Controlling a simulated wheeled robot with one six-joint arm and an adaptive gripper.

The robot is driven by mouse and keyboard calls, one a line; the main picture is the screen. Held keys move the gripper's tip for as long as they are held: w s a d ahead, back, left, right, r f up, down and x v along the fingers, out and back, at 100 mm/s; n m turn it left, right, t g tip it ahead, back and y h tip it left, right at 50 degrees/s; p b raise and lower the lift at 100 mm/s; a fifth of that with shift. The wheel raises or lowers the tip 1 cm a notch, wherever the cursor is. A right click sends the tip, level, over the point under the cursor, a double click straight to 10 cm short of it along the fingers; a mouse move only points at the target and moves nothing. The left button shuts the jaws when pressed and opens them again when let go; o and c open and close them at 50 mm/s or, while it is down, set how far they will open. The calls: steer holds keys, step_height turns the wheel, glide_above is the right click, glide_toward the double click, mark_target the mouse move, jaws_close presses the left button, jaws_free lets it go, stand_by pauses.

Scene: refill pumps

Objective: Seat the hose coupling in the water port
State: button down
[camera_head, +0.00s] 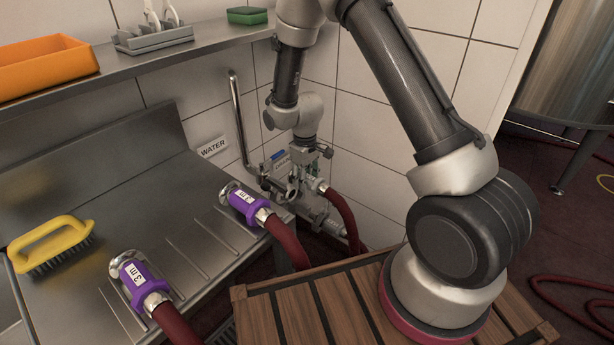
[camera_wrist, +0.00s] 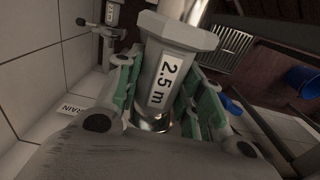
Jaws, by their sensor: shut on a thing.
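My gripper (camera_head: 303,172) is near the wall pipework, right of the WATER sign (camera_head: 213,147). In the wrist view its green-padded fingers (camera_wrist: 160,95) are shut around a grey coupling (camera_wrist: 178,65) marked 2.5 m. In the head view a dark red hose (camera_head: 345,218) runs down from the gripper area. The coupling is mostly hidden there by the gripper. A vertical metal pipe (camera_head: 239,122) comes down beside the WATER sign to fittings by the gripper. I cannot make out the water port's opening or whether the coupling touches it.
Two purple couplings marked 3 m, one nearer (camera_head: 133,272) and one farther (camera_head: 243,203), lie on the steel drainboard (camera_head: 190,240) beside a yellow brush (camera_head: 50,247). A shelf (camera_head: 190,48) runs above. A slatted wooden surface (camera_head: 310,312) lies below my arm.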

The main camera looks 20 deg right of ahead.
mark_target(306, 206)
steer(key=shift+f, duration=4.25)
steer(key=shift+f, duration=0.2)
steer(key=c, duration=0.8)
jaws_free()
step_height(306, 206, up, 12)
